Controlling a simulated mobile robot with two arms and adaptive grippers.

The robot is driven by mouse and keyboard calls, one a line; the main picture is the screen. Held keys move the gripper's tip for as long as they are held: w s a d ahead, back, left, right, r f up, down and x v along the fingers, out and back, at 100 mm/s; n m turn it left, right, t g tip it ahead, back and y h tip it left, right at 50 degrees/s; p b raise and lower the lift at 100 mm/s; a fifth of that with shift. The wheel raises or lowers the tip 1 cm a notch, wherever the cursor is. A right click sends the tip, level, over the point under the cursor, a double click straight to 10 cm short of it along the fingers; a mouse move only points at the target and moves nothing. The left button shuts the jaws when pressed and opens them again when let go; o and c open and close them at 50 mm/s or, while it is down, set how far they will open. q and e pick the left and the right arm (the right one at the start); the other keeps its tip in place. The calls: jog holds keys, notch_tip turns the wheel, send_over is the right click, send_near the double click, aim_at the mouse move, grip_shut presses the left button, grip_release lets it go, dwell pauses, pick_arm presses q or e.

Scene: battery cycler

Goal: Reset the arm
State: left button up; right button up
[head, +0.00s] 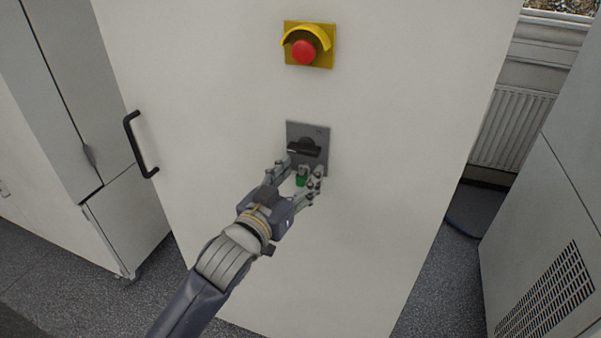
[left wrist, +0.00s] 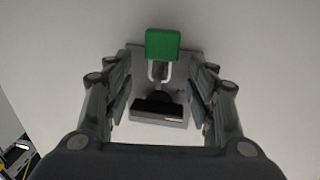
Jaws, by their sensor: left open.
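My left gripper (head: 299,183) is open in front of the white cabinet door, at the lower edge of a grey switch plate (head: 318,131). The plate carries a black rotary switch (head: 305,148), its handle roughly horizontal. A green padlock (head: 301,180) shows between the fingers in the head view. In the left wrist view, the padlock (left wrist: 162,43) with its pale shackle sits at the switch (left wrist: 160,108), between and beyond the open fingers (left wrist: 160,100). I cannot tell whether a finger touches it. My right gripper is not in view.
A red emergency stop button (head: 304,52) on a yellow mount is above the switch. A black door handle (head: 140,145) is at the left. Grey cabinets stand on both sides, with a radiator (head: 510,128) behind at the right. The door surface around the switch is clear.

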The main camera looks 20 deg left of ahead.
pick_arm(q)
jog(key=s+a, duration=0.1)
jog(key=s, duration=0.5)
jog(key=w+a+f+g+y, duration=0.1)
jog(key=w+f+g, duration=0.1)
jog(key=f, duration=0.8)
jog(key=w+a+f+g+y, duration=0.1)
jog(key=a+f+g, duration=0.1)
jog(key=f, duration=0.9)
jog(key=s+a+f+g, duration=0.15)
jog(key=s+f, duration=0.25)
jog(key=f, duration=0.8)
jog(key=s+a+f+g, duration=0.1)
jog(key=s+f+g, duration=0.2)
jog(key=f, duration=0.9)
jog(key=s+f+g+y, duration=0.1)
jog(key=s+f+g, duration=0.1)
jog(key=s+f, duration=0.7)
jog(key=s+f+g, duration=0.2)
jog(key=s+f, duration=0.3)
jog(key=s, duration=0.5)
jog(key=s+f+g, duration=0.2)
jog(key=s+f, duration=0.4)
jog(key=s, duration=0.4)
jog(key=s+f+g, duration=0.2)
jog(key=s+f, duration=0.4)
jog(key=s, duration=0.4)
jog(key=shift+d+f+b, duration=0.15)
jog(key=shift+d+b, duration=0.05)
jog(key=shift+b, duration=0.1)
